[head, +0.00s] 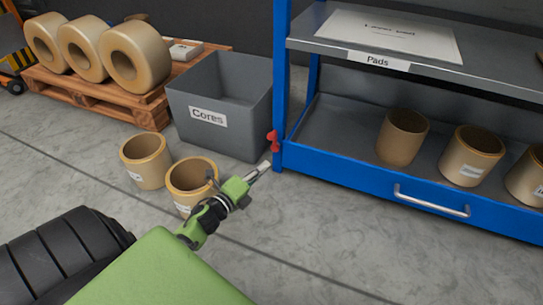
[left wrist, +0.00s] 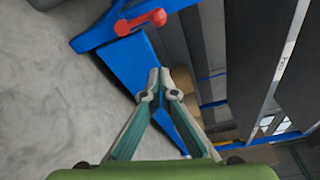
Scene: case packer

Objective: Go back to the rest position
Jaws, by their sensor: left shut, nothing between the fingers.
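My left gripper (head: 262,169) reaches in from the lower left in the head view, on a green arm. Its fingers are shut and empty, in front of the blue rack's corner post. In the left wrist view the two fingertips (left wrist: 160,82) meet, with the blue frame behind them. Whether they touch the frame I cannot tell. My right gripper is not in view.
A blue rack (head: 350,165) with several tan cores and a Pads shelf (head: 480,68) stands at right. A grey Cores bin (head: 190,100), two cores on the floor (head: 146,160) and a pallet (head: 90,98) with rolls stand left.

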